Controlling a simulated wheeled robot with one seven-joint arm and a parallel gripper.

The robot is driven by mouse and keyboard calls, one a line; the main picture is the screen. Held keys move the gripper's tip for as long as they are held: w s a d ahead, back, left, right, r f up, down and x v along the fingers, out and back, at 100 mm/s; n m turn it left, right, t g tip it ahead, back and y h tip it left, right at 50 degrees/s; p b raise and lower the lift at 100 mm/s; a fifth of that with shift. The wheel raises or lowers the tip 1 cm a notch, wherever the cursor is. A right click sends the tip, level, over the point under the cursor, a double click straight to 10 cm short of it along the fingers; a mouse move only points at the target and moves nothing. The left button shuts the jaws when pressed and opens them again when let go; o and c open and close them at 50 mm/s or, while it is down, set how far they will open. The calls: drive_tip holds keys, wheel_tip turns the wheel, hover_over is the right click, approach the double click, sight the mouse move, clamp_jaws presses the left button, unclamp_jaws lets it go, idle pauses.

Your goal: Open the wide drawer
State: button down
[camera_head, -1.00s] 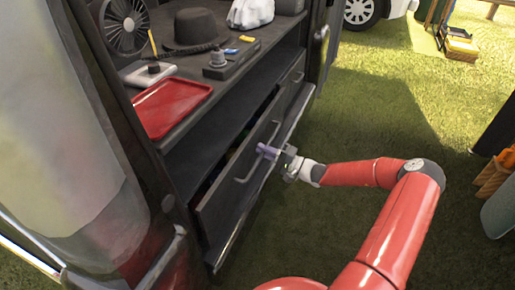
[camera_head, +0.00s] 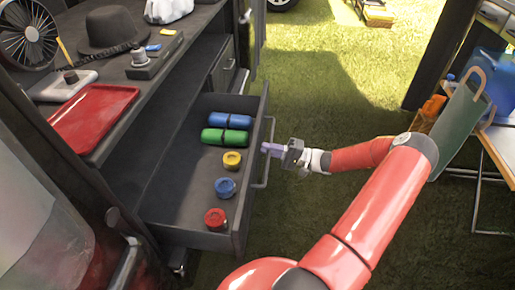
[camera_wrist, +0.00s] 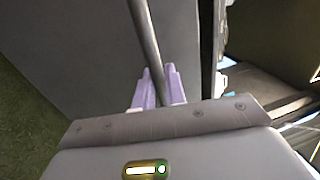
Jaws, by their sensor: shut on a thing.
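The wide drawer (camera_head: 248,192) of the dark cabinet is pulled well out in the head view, its inside showing. Its bar handle (camera_head: 267,172) runs along the front. My gripper (camera_head: 272,150) is at the handle's upper part, with its purple fingertips closed on the bar. In the wrist view my gripper (camera_wrist: 156,88) has the grey handle bar (camera_wrist: 144,35) between its two purple fingers, in front of the drawer's grey front (camera_wrist: 85,50).
In the drawer lie blue cylinders (camera_head: 230,121), a green one (camera_head: 222,137), and yellow (camera_head: 232,161), blue (camera_head: 225,187) and red (camera_head: 215,218) jars. A red tray (camera_head: 95,118) and hat (camera_head: 110,30) are on the counter.

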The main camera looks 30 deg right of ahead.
drive_tip(key=shift+s+d+f, duration=0.1)
drive_tip(key=shift+s+d, duration=0.2)
drive_tip(key=c, duration=1.5)
unclamp_jaws()
drive_tip(key=shift+c, duration=0.2)
drive_tip(key=v, duration=0.7)
drive_tip(key=shift+s+d+b, duration=0.2)
drive_tip(key=shift+d+b, duration=0.1)
drive_tip(key=shift+f, duration=0.1)
